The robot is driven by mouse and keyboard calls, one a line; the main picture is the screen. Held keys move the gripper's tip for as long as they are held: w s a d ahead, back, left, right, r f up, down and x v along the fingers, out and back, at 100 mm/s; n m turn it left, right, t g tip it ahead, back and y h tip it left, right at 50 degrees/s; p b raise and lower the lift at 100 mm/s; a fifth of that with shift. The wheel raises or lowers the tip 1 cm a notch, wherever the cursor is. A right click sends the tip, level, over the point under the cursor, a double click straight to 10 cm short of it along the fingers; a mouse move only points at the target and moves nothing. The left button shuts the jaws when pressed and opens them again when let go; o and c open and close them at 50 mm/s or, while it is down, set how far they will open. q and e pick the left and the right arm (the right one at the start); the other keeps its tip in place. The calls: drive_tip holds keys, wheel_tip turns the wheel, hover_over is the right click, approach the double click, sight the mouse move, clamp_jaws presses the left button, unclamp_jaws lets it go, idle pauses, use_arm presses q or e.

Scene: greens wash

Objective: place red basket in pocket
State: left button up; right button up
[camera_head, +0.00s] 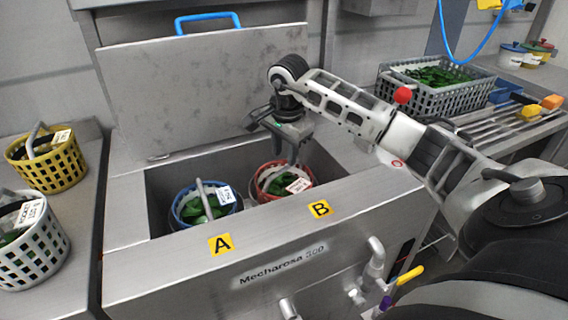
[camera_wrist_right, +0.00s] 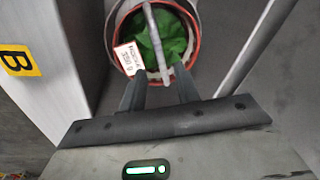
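The red basket (camera_head: 272,190), filled with green leaves and bearing a white label, sits in the sink basin behind the yellow B mark. My right gripper (camera_head: 289,158) is directly above it, pointing down. In the right wrist view the red basket (camera_wrist_right: 191,58) lies just beyond the fingertips (camera_wrist_right: 160,80). The fingers are apart, with the pale basket handle lined up between them; no grip on it shows. The basket's lower part and the pocket around it are mostly hidden. My left gripper is not in view.
A blue basket (camera_head: 181,217) of greens sits beside it behind the A mark (camera_head: 220,244). A yellow basket (camera_head: 70,165) and a white basket (camera_head: 45,255) stand on the left counter. The raised metal lid (camera_head: 190,95) stands behind the basin. A grey crate (camera_head: 445,98) is at right.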

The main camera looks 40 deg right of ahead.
drive_tip(key=r, duration=0.5)
drive_tip(key=shift+s+a+r, duration=0.15)
drive_tip(key=shift+s+a, duration=0.05)
drive_tip(key=shift+s, duration=0.2)
